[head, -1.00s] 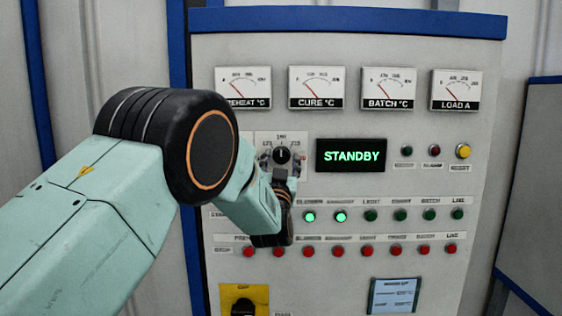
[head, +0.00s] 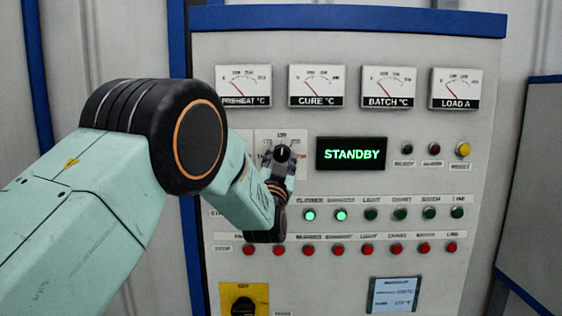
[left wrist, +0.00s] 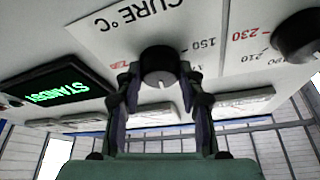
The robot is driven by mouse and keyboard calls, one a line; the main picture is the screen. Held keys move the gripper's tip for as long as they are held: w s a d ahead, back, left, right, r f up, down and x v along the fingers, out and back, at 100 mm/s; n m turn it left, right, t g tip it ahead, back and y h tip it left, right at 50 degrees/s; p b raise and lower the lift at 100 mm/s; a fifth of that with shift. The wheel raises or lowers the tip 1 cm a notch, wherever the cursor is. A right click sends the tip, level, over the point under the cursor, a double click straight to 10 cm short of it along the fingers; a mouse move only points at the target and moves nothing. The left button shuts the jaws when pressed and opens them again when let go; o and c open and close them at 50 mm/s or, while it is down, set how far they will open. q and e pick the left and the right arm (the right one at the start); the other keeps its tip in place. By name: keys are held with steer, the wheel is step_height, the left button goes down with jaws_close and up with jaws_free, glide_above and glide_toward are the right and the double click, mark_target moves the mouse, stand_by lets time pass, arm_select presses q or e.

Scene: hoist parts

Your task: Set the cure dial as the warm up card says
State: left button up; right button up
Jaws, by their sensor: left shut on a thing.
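The cure dial (head: 282,152) is a round black knob on a white scale plate, left of the STANDBY display. Its white mark points up in the head view. In the left wrist view the same knob (left wrist: 158,64) sits beside the "CURE °C" lettering, with a 150 mark near it. My left gripper (left wrist: 158,82) is shut on the knob, one finger on each side. It reaches up from below in the head view (head: 281,158). The warm up card (head: 393,295) is low on the panel; its writing is too small to read. My right gripper is not in view.
Another black dial (left wrist: 298,38) with a red 230 is close by in the left wrist view. The STANDBY display (head: 351,154) is right of the cure dial. Rows of green and red buttons (head: 368,249) lie below, and a yellow-plated switch (head: 243,299) is at lower left.

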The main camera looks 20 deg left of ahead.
arm_select(q)
steer(key=m, duration=0.1)
steer(key=m+h, duration=0.1)
steer(key=m, duration=0.1)
steer(key=m+h+b, duration=0.1)
steer(key=shift+a+r+m, duration=0.15)
steer(key=shift+a+m, duration=0.1)
steer(key=shift+m, duration=0.15)
steer(key=shift+r+m+g+h, duration=0.1)
steer(key=shift+m+g+h, duration=0.4)
steer(key=shift+m, duration=0.95)
steer(key=shift+r+m+g+h, duration=0.1)
steer(key=shift+m+g+h, duration=0.2)
steer(key=shift+m+h, duration=0.8)
steer(key=shift+m, duration=0.55)
steer(key=o, duration=1)
steer(key=shift+c, duration=0.2)
steer(key=shift+o, duration=1)
steer(key=shift+w+a+f, duration=0.1)
steer(key=shift+w+f, duration=0.05)
steer(key=shift+f, duration=0.05)
steer(key=shift+s, duration=0.65)
steer(key=d+v, duration=0.1)
steer(key=v, duration=0.9)
steer(key=shift+s+a, duration=0.35)
steer(key=shift+a, duration=0.1)
